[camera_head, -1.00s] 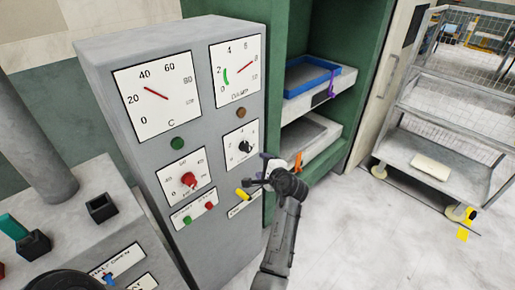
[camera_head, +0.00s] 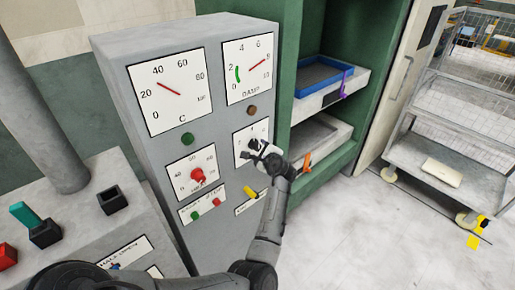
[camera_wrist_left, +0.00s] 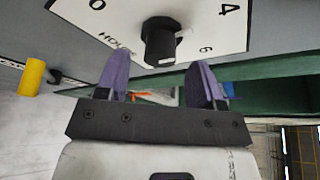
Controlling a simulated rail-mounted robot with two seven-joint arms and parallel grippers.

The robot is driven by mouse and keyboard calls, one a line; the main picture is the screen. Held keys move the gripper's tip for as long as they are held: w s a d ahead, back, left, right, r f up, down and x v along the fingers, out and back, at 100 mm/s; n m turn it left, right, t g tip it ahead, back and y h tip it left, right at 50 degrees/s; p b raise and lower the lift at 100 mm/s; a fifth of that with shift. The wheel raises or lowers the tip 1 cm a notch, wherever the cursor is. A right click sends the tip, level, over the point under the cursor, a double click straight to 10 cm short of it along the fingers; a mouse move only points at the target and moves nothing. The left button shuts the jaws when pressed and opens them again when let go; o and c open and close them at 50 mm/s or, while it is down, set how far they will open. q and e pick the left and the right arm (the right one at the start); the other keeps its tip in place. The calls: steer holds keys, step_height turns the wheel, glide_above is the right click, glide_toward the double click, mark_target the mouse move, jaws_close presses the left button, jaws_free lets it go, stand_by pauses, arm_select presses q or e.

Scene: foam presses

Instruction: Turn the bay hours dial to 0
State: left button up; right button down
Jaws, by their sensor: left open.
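The bay hours dial is a black knob (camera_head: 254,145) on a white plate, on the right side of the grey cabinet's front. In the left wrist view the knob (camera_wrist_left: 160,40) is large, with a white mark on its lower edge; 0, 4 and 6 and part of the word HOURS show on its plate (camera_wrist_left: 75,15). My left gripper (camera_head: 264,152) is at the dial and hides part of it. In the wrist view its two purple fingers (camera_wrist_left: 162,64) are apart and empty, one to either side of the knob, just short of it. My right gripper is not in view.
A red knob (camera_head: 198,175) and a yellow handle (camera_head: 250,191) are close by on the grey cabinet (camera_head: 225,235). Two gauges (camera_head: 168,88) sit above. Green shelving with a blue tray (camera_head: 322,76) and an orange handle (camera_head: 307,162) stands right of it. A wire cart (camera_head: 440,160) stands farther right.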

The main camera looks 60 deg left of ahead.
mark_target(258, 148)
arm_select(q)
steer(key=shift+x, duration=1.5)
steer(key=shift+a, duration=0.15)
steer(key=shift+c, duration=0.2)
